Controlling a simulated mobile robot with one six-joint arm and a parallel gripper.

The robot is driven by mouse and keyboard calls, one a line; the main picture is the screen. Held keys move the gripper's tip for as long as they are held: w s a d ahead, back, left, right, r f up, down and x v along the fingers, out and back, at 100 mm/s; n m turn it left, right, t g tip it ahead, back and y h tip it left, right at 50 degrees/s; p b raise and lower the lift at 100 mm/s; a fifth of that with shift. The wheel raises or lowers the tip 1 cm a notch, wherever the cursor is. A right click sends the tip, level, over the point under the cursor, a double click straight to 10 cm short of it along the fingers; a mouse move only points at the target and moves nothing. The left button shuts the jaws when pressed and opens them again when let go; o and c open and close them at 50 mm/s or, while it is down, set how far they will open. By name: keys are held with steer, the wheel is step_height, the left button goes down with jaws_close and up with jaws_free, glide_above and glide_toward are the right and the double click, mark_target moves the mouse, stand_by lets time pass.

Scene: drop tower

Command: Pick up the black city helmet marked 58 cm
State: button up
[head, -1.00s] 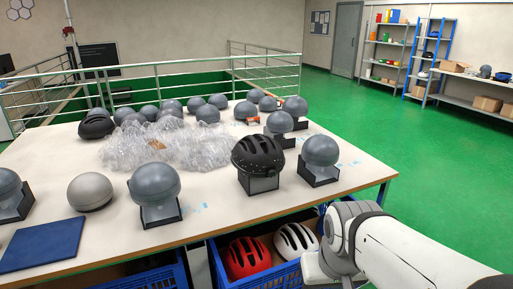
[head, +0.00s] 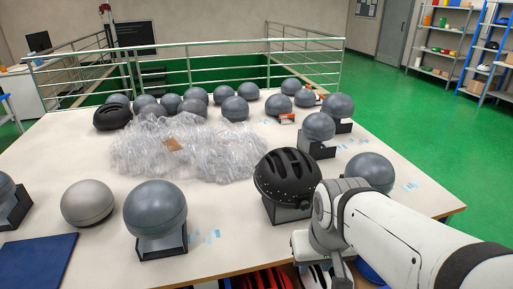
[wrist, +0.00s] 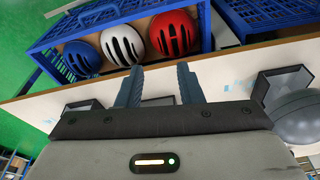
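A black vented helmet (head: 288,175) sits on a stand near the front right of the table. A second black helmet (head: 112,117) lies at the back left. No size marking is readable on either. My gripper (wrist: 158,86) is open and empty in the wrist view, its two fingers apart over the table edge. In the head view my wrist is just right of the nearer black helmet in the picture and hides part of its stand. I cannot make out the black helmet in the wrist view.
Grey headforms, one at front (head: 155,212), and clear plastic wrap (head: 175,150) occupy the table (head: 240,235). A blue mat (head: 35,262) lies front left. A blue crate (wrist: 90,22) with blue, white and red helmets is beside the table edge. Green floor is open at right.

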steer(key=shift+w, duration=0.2)
steer(key=shift+d, duration=0.15)
steer(key=n+t+h+b, duration=0.2)
steer(key=n+t, duration=0.1)
steer(key=n, duration=0.1)
glide_toward(281, 153)
steer(key=d, duration=0.1)
steer(key=x, duration=0.5)
steer(key=p+x, duration=0.1)
steer(key=x, duration=0.2)
steer(key=shift+w+a+f, duration=0.25)
steer(key=shift+w+a, duration=0.05)
steer(key=shift+s, duration=0.1)
